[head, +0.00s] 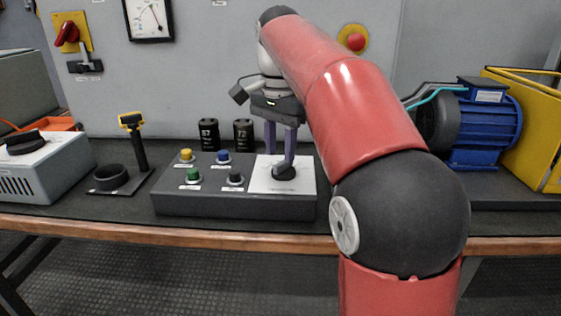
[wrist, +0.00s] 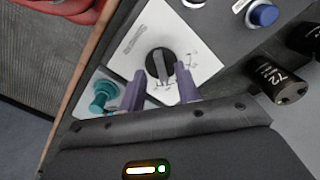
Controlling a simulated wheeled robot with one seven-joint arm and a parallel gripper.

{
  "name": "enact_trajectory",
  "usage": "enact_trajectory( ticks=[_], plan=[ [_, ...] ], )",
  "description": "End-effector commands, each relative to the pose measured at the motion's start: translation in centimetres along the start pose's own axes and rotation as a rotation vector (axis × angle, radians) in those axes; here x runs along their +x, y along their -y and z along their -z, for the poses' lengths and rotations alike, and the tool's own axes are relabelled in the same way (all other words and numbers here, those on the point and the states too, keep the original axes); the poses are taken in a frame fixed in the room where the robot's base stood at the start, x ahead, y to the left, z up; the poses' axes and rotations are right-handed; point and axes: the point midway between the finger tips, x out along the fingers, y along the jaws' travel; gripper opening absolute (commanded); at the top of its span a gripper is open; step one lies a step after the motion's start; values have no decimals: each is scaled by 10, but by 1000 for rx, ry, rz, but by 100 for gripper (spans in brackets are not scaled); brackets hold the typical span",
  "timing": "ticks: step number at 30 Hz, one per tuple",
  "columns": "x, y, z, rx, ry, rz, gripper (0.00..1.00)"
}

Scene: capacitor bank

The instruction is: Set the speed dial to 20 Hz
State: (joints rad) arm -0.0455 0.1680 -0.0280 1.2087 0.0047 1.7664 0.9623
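The speed dial (head: 285,173) is a black round knob on a white plate (head: 258,181) at the right end of the dark control box. In the wrist view the knob (wrist: 153,64) has a raised grey bar across it. Printed marks sit around it, too small to read. My gripper (head: 280,158) points down over the dial. In the wrist view its two purple fingers (wrist: 160,78) stand apart, one on each side of the knob, with a gap to the bar. I cannot tell whether they touch the knob's rim.
On the box are yellow (head: 186,156), blue (head: 223,157), green (head: 193,175) and black (head: 235,178) buttons. Black capacitors (head: 209,134) stand behind it. A teal knob (wrist: 103,96) is close to one finger. A blue motor (head: 475,125) stands at right.

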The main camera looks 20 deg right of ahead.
Motion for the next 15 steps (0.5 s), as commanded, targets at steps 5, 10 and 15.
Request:
enact_trajectory(
  ticks=[5, 10, 15],
  plan=[
    [22, 0, 0, 0, 0, 0, 33],
    [27, 0, 0, -1, -1, 1, 33],
    [27, 0, 0, -1, -1, 1, 33]
  ],
)
